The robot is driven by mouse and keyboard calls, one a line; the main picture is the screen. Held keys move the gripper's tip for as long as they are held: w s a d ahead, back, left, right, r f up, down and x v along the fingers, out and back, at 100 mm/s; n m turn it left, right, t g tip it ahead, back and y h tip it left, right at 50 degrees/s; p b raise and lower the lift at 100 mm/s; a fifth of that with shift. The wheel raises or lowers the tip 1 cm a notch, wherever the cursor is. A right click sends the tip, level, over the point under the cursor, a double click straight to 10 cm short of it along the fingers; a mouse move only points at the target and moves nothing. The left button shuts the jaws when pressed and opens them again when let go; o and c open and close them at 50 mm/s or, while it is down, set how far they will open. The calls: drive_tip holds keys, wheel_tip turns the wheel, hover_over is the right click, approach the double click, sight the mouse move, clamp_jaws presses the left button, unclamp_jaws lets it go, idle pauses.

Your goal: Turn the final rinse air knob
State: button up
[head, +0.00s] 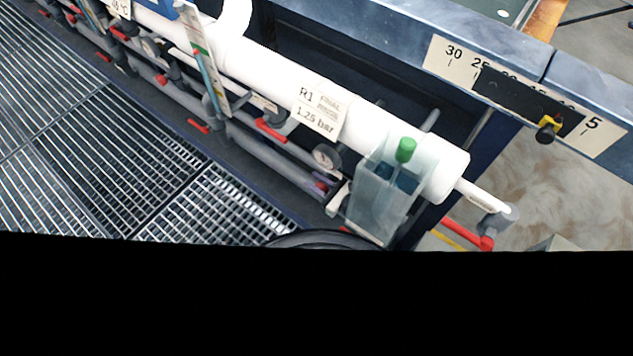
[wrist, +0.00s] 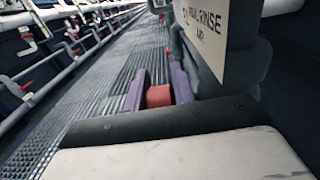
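A sign reading "FINAL RINSE AIR" (wrist: 207,28) stands upright at the upper right in the wrist view, cut off by the frame's top. My gripper (wrist: 160,92) shows two purple fingers. A red knob (wrist: 159,97) sits between them, and its sides look flush with both fingers, so the gripper appears shut on it. The knob's mounting is hidden. In the head view, a tag marked "R1" and "1.25 bar" (head: 318,110) is on the white pipe. My gripper cannot be made out clearly there.
The white pipe (head: 275,68) runs diagonally, with several red-handled valves below it. A clear box with a green knob (head: 405,150) hangs near its right end. Grating (head: 90,140) covers the floor at left. A numbered scale (head: 455,62) is on the blue rail. Black fills the head view's bottom.

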drive_tip(key=shift+d+f+t+y+b, duration=0.1)
drive_tip(key=shift+f+t+y+b, duration=0.3)
drive_tip(key=shift+b, duration=0.85)
drive_tip(key=shift+s+r+t+y+b, duration=0.15)
drive_tip(key=shift+r+t+y+b, duration=0.15)
drive_tip(key=shift+y+b, duration=0.35)
drive_tip(key=shift+d+r, duration=0.15)
drive_tip(key=shift+r, duration=0.15)
drive_tip(key=o, duration=0.7)
